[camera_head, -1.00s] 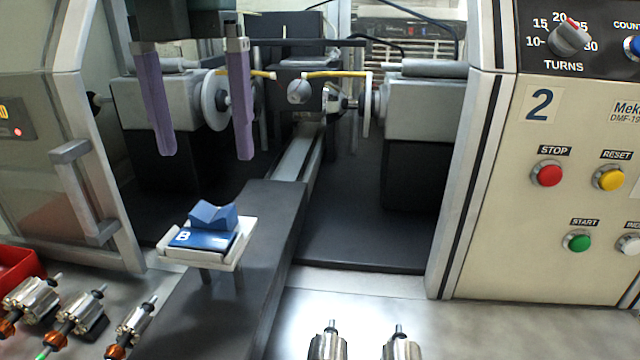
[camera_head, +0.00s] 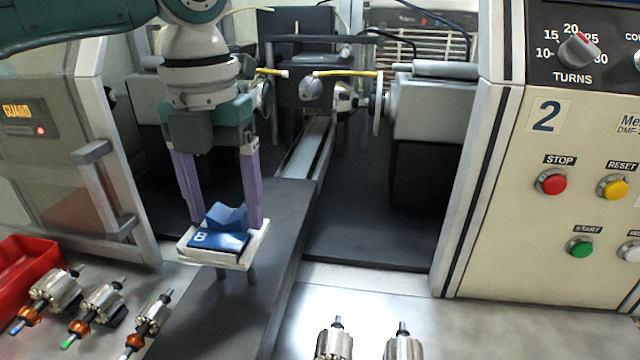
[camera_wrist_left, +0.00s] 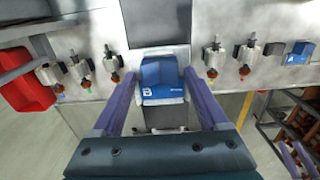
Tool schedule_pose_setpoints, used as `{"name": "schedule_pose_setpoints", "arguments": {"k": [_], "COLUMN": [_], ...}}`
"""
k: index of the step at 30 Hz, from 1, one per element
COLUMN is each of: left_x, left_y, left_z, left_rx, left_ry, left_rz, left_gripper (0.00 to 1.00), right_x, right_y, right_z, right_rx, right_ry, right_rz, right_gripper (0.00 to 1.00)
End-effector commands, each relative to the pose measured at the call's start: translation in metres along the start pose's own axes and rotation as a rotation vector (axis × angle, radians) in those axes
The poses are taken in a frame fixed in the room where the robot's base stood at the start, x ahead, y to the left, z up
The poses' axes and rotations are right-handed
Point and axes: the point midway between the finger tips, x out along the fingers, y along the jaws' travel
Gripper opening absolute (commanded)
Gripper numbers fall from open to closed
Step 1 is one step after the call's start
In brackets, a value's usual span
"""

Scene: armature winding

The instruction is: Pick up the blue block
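The blue block (camera_head: 224,239) has a notched top and a letter B on its lower front. It rests on a small white stand (camera_head: 253,253) at the end of the dark rail. My left gripper (camera_head: 226,221) is open, with its purple fingers pointing down around the block. In the left wrist view the block (camera_wrist_left: 162,78) lies between the two spread fingers (camera_wrist_left: 160,108), with gaps on both sides. The fingers do not appear to grip it. My right gripper is not identifiable in the head view.
A winding machine with a control panel (camera_head: 580,150) stands on the right. Armatures (camera_head: 100,300) and a red bin (camera_head: 22,262) lie at the left. A second blue block (camera_wrist_left: 297,53) shows in the left wrist view.

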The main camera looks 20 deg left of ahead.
Motion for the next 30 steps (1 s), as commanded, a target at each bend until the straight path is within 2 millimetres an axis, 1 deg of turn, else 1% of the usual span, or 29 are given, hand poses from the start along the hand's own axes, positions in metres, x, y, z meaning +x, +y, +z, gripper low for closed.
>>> {"name": "schedule_pose_setpoints", "arguments": {"k": [1, 2, 19, 20, 30], "left_x": [-0.0002, -0.0003, -0.0005, -0.0006, -0.0018], "left_y": [-0.0002, -0.0002, -0.0001, -0.0002, -0.0003], "left_z": [0.0001, 0.0001, 0.0001, 0.0001, 0.0004], "left_rx": [0.000, 0.000, 0.000, 0.000, 0.000], "left_ry": [0.000, 0.000, 0.000, 0.000, -0.001], "left_rz": [0.000, 0.000, 0.000, 0.000, -0.001], "left_gripper": [0.70, 0.66, 0.02, 0.00, 0.00], "right_x": [0.0000, 0.0000, 0.0001, 0.0001, 0.0003], "right_y": [-0.0003, -0.0003, -0.0004, -0.0004, -0.0001], "right_z": [-0.0002, -0.0003, -0.0005, -0.0006, -0.0005], "right_rx": [0.001, 0.001, 0.000, 0.000, -0.001], "right_ry": [0.001, 0.001, 0.001, 0.001, 0.001], "right_rz": [-0.001, -0.001, -0.001, -0.001, 0.000], "right_gripper": [0.50, 0.50, 0.50, 0.50, 0.50]}}
